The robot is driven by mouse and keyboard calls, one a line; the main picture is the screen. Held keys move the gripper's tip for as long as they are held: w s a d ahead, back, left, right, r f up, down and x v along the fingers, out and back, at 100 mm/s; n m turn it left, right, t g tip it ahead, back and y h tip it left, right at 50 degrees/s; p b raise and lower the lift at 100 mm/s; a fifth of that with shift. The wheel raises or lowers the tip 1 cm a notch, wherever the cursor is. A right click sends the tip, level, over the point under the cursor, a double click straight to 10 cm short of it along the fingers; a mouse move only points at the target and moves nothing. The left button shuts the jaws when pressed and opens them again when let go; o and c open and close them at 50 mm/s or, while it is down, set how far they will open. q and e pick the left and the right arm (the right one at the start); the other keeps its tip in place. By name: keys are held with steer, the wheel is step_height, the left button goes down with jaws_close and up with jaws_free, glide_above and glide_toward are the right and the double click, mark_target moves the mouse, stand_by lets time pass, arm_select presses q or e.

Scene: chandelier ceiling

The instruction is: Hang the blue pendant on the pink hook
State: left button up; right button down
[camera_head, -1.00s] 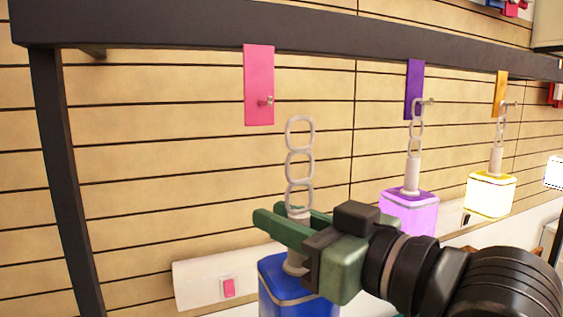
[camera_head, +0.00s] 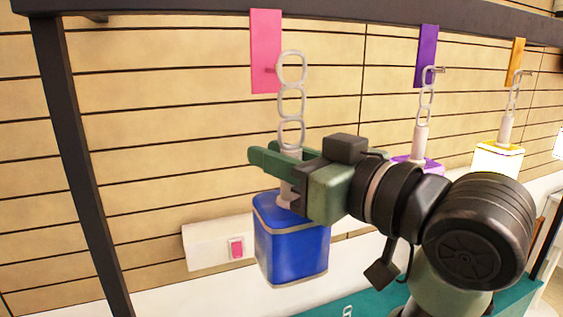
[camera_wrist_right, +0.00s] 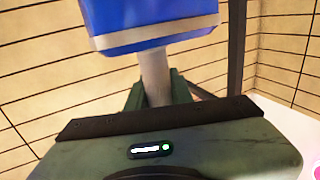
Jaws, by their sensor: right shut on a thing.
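The blue pendant (camera_head: 292,243) is a blue box with pale bands, a pale stem and a chain of three links above it. My right gripper (camera_head: 272,160) is shut on the stem and holds the pendant upright in the air. In the right wrist view the blue box (camera_wrist_right: 150,18) shows beyond the fingers (camera_wrist_right: 158,95). The pink hook plate (camera_head: 266,45) hangs from the dark rail. Its small peg is largely covered by the top link (camera_head: 292,52), which overlaps it in the head view; I cannot tell whether they touch. My left gripper is not in view.
A purple plate (camera_head: 428,50) and an orange plate (camera_head: 516,60) to the right each carry a chain with a lit pendant, purple (camera_head: 420,163) and yellow (camera_head: 497,158). A dark post (camera_head: 85,180) stands at left. A pink switch (camera_head: 237,248) is on the white wall strip.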

steer(key=shift+w+a+r, duration=0.1)
steer(key=shift+w+a, duration=0.2)
steer(key=shift+w, duration=0.6)
steer(key=shift+w+a, duration=0.15)
steer(key=shift+w, duration=0.25)
steer(key=shift+w+a, duration=0.1)
steer(key=shift+w, duration=0.1)
steer(key=shift+w+a, duration=0.15)
steer(key=shift+w, duration=0.35)
steer(key=shift+w+a, duration=0.15)
steer(key=shift+w, duration=0.35)
steer(key=shift+w+p, duration=0.2)
steer(key=shift+p, duration=0.1)
steer(key=shift+w+a, duration=0.2)
steer(key=shift+w, duration=0.35)
steer(key=shift+f, duration=0.2)
